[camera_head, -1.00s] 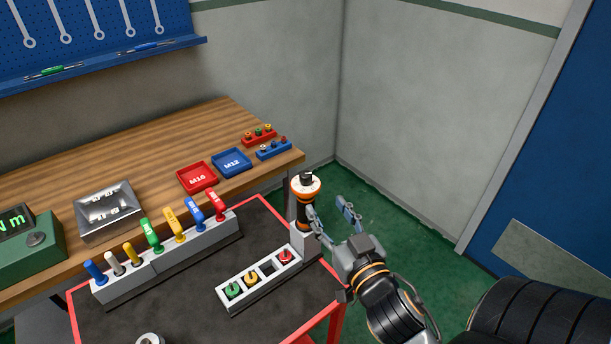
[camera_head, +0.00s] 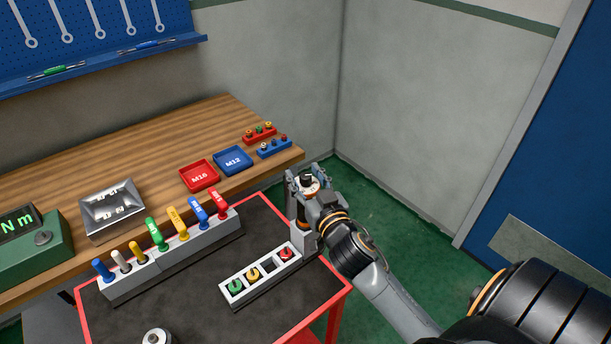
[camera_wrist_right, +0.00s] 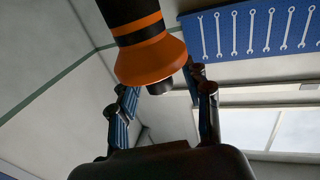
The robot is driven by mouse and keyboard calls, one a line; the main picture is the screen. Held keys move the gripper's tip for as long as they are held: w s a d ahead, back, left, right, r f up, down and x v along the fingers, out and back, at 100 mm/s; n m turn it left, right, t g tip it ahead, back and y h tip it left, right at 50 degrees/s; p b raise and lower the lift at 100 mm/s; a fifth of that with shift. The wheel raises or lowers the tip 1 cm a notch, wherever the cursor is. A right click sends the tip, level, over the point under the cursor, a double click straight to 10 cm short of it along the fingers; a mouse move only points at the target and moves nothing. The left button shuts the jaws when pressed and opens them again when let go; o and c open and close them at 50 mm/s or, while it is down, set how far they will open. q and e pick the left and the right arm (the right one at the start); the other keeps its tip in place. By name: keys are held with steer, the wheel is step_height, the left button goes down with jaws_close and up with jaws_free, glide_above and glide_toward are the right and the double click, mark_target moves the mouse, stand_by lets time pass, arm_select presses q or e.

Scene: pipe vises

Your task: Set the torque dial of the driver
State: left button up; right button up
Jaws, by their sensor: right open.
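The driver (camera_head: 306,222) stands upright in a grey holder (camera_head: 306,240) at the right corner of the cart. It has a dark body, an orange and white collar and a black knob (camera_head: 306,181) on top. My right gripper (camera_head: 305,185) is at the driver's top, with its fingers on either side of it and partly hiding it. In the right wrist view the driver's orange flared end (camera_wrist_right: 151,60) shows large, just beyond the open fingers (camera_wrist_right: 160,100). I cannot tell whether a finger touches it. My left gripper is not in view.
The red-framed cart (camera_head: 250,325) holds a rack of coloured-handle tools (camera_head: 170,255) and a white tray (camera_head: 262,285) with coloured pieces. Behind it, the wooden bench (camera_head: 150,155) carries the M16 tray (camera_head: 199,177), the M12 tray (camera_head: 233,161) and a green meter (camera_head: 40,250). Walls stand behind.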

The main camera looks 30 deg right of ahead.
jaws_close()
steer(key=shift+y, duration=0.3)
